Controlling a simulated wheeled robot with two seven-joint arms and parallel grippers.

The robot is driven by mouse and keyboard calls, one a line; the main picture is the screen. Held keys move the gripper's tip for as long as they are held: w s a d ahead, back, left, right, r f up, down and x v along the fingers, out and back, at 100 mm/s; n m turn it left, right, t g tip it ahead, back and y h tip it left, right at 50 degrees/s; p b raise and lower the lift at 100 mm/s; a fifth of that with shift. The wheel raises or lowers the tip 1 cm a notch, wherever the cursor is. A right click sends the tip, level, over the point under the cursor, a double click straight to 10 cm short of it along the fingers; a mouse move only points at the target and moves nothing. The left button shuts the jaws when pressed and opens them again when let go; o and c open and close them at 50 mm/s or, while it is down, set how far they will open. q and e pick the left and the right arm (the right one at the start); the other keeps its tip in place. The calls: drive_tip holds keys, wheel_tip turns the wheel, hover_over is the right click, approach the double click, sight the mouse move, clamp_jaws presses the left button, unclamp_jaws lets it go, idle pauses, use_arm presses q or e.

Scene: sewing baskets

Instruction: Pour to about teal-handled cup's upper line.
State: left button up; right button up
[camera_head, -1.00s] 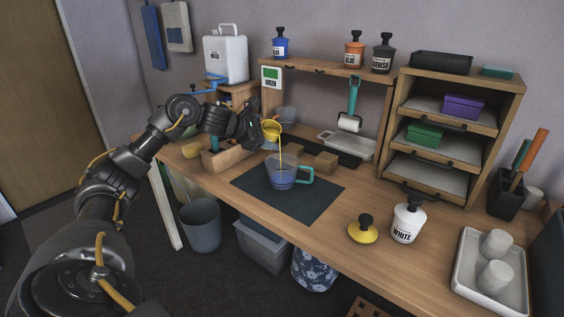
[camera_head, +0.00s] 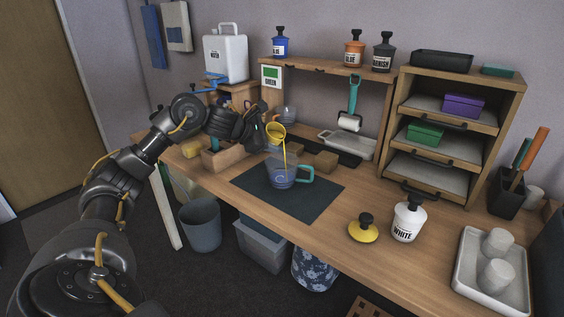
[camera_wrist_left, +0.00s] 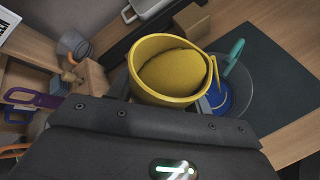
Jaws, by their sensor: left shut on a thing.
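My left gripper (camera_head: 262,134) is shut on a yellow cup (camera_head: 276,131), tilted to the right above the mat. A thin yellow stream runs from its lip down into the clear teal-handled cup (camera_head: 281,182). The teal-handled cup stands upright on the dark mat (camera_head: 317,205) and has blue in its lower part. In the left wrist view the yellow cup (camera_wrist_left: 147,92) holds yellow liquid, and the stream falls into the clear cup (camera_wrist_left: 240,92) beyond it. I cannot make out the line on the clear cup. My right gripper is not in view.
A wooden holder (camera_head: 226,160) stands left of the mat, and small wooden blocks (camera_head: 326,161) lie behind it. A grey tray (camera_head: 462,277) holds white cups at the far right.

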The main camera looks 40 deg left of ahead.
use_arm(q)
drive_tip(key=shift+d, duration=0.1)
drive_tip(key=shift+r, duration=0.1)
drive_tip(key=shift+d+r+m+y, duration=0.1)
drive_tip(key=shift+m+y, duration=0.2)
drive_tip(key=shift+y, duration=0.1)
drive_tip(key=shift+r, duration=0.1)
drive_tip(key=shift+r+p, duration=0.1)
drive_tip(key=shift+p, duration=0.25)
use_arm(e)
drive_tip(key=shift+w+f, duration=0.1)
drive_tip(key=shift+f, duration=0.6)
use_arm(q)
drive_tip(key=shift+m, duration=0.3)
drive_tip(key=shift+r+y, duration=0.2)
drive_tip(key=shift+y, duration=0.2)
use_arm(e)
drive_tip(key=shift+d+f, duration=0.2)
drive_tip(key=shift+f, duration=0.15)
use_arm(q)
drive_tip(key=shift+r+m+y, duration=0.15)
drive_tip(key=shift+m+y, duration=0.15)
drive_tip(key=shift+m, duration=0.1)
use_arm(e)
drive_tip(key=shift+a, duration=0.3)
use_arm(q)
drive_tip(key=shift+r, duration=0.1)
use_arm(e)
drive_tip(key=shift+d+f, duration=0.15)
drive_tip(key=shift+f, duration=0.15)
